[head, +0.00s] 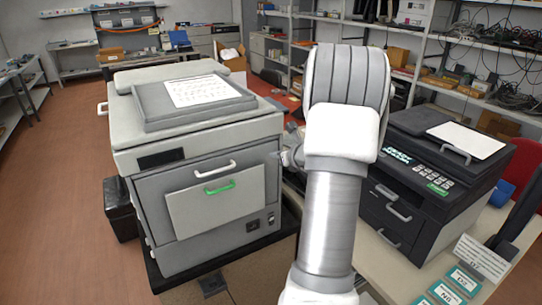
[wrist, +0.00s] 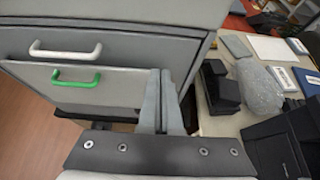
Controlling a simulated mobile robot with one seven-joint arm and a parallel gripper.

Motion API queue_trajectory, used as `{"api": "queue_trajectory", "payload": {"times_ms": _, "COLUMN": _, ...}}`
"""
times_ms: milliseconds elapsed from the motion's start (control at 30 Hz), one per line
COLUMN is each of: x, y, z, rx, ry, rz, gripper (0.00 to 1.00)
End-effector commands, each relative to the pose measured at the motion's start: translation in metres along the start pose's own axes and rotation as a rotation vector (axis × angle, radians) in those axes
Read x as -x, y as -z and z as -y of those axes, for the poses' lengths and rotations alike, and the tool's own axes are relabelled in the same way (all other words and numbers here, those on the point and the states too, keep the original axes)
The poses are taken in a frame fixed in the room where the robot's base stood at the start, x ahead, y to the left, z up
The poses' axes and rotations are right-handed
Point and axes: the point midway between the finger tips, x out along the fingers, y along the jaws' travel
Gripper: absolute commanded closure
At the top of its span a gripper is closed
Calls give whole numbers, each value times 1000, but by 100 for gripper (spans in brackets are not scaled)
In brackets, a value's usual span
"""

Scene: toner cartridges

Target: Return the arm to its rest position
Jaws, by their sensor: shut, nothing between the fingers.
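My arm rises through the middle of the head view and bends away from the camera. My gripper shows only in part in the head view (head: 290,157), beside the right side of the large grey printer (head: 222,235); the arm hides the rest. In the wrist view my gripper (wrist: 162,76) has its two fingers together, with nothing between them. The fingers are in front of the grey printer's front panel, right of its green handle (wrist: 76,78) and below its white handle (wrist: 65,49). I cannot tell whether they touch the panel.
A dark printer (head: 405,215) stands on the pale table to the right of my arm. Black blocks (wrist: 219,86) and a clear grey bag (wrist: 259,91) lie right of the fingers. A black bin (head: 119,210) stands left of the grey printer. Open floor (head: 60,200) lies at far left.

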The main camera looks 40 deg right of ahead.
Motion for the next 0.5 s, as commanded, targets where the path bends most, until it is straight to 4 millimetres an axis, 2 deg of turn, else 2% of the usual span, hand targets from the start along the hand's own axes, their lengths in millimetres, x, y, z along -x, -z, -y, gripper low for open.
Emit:
{"api": "queue_trajectory", "payload": {"times_ms": 200, "x": 39, "y": 8, "z": 0, "rx": 0, "ry": 2, "rz": 1, "gripper": 100}}
{"api": "queue_trajectory", "payload": {"times_ms": 300, "x": 52, "y": 10, "z": 1, "rx": 1, "ry": 2, "rz": 0, "gripper": 100}}
{"api": "queue_trajectory", "payload": {"times_ms": 500, "x": 63, "y": 11, "z": 0, "rx": 0, "ry": -1, "rz": 0, "gripper": 100}}
